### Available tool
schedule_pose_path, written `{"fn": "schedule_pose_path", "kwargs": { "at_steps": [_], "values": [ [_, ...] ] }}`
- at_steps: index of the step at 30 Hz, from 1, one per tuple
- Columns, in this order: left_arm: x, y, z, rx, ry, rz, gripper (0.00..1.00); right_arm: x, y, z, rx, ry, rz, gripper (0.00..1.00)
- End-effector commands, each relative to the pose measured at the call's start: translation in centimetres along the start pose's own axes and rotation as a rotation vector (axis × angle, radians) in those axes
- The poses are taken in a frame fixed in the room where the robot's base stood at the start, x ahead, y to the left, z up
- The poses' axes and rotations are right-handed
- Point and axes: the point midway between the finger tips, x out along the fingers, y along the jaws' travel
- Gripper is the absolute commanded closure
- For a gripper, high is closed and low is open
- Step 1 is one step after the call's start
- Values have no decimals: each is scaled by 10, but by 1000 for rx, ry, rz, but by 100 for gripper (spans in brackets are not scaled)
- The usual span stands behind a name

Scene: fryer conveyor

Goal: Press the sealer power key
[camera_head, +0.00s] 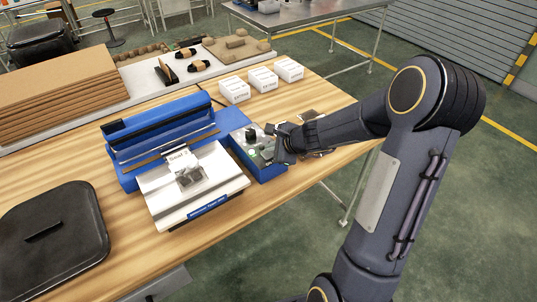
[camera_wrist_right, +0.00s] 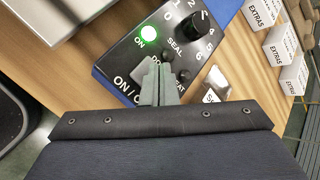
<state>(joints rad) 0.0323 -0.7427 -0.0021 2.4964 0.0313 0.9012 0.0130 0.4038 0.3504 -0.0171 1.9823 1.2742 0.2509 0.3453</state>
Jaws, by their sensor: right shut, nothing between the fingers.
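The blue sealer (camera_head: 150,133) stands on the wooden table, with its control box (camera_head: 262,174) on its right side. In the right wrist view the dark control panel (camera_wrist_right: 116,54) carries a lit green light (camera_wrist_right: 148,33) labelled ON and a black dial (camera_wrist_right: 197,40) with numbers around it. My right gripper (camera_head: 273,146) is shut and empty, with its fingertips (camera_wrist_right: 154,66) over the lower part of the panel, by the partly covered ON/O… lettering. The fingers hide part of the panel and the key there; contact cannot be told. My left gripper is not in view.
Several white EXTRAS boxes (camera_head: 262,79) stand behind the control box. A clear packet lies on the sealer's silver plate (camera_head: 212,178). A black lid (camera_head: 52,238) lies at the front left, and stacked brown boards (camera_head: 60,88) are at the back left.

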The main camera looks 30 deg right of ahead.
Motion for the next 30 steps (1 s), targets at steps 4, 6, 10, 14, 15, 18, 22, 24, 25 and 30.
{"fn": "schedule_pose_path", "kwargs": {
  "at_steps": [4, 6, 10, 14, 15, 18, 22, 24, 25, 30],
  "values": [
    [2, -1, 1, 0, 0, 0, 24, 2, 1, -1, 0, 0, 0, 100],
    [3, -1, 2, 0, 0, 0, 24, 2, 2, -2, 0, 0, 0, 100],
    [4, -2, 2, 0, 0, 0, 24, 3, 2, -2, 0, 0, 0, 100],
    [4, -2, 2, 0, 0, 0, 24, 3, 2, -2, 0, 0, 0, 100],
    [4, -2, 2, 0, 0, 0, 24, 3, 2, -2, 0, 0, 0, 100],
    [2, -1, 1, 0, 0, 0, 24, 1, 1, -1, 0, 0, 0, 100],
    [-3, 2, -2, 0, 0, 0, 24, -4, -3, 3, -2, 0, 0, 100],
    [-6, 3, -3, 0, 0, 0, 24, -7, -5, 5, -2, 0, 0, 100],
    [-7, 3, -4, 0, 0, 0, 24, -7, -5, 5, -2, 0, 0, 100],
    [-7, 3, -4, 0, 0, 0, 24, -8, -5, 5, -1, 0, 0, 100]
  ]
}}
